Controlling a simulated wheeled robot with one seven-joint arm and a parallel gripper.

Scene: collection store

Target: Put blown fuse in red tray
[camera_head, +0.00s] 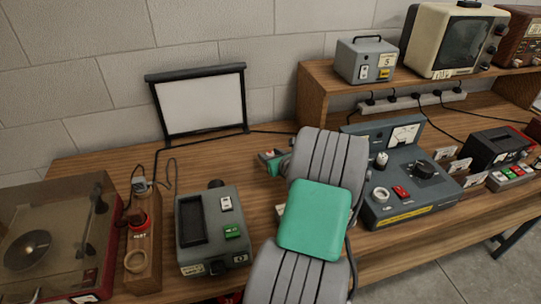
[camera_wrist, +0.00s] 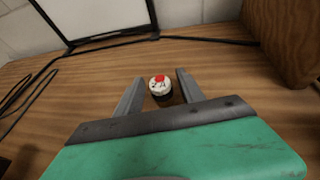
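A small round piece (camera_wrist: 160,85) with a white top, a red mark and a dark lower part stands on the wooden table in the wrist view. I take it for the fuse, but cannot read its markings. My gripper (camera_wrist: 158,90) is open, with one finger on each side of it and gaps visible. In the head view my gripper (camera_head: 274,160) is low over the table behind my arm; the piece cannot be made out there. No red tray is clearly visible; a small red patch (camera_head: 230,298) shows at the bottom edge, partly cut off.
A grey device (camera_head: 212,230) and a wooden stand with a red-labelled part (camera_head: 140,235) are at left, beside a record player (camera_head: 60,240). A blue-grey meter unit (camera_head: 410,185) stands right of my arm. A framed screen (camera_head: 200,102) and cables lie behind.

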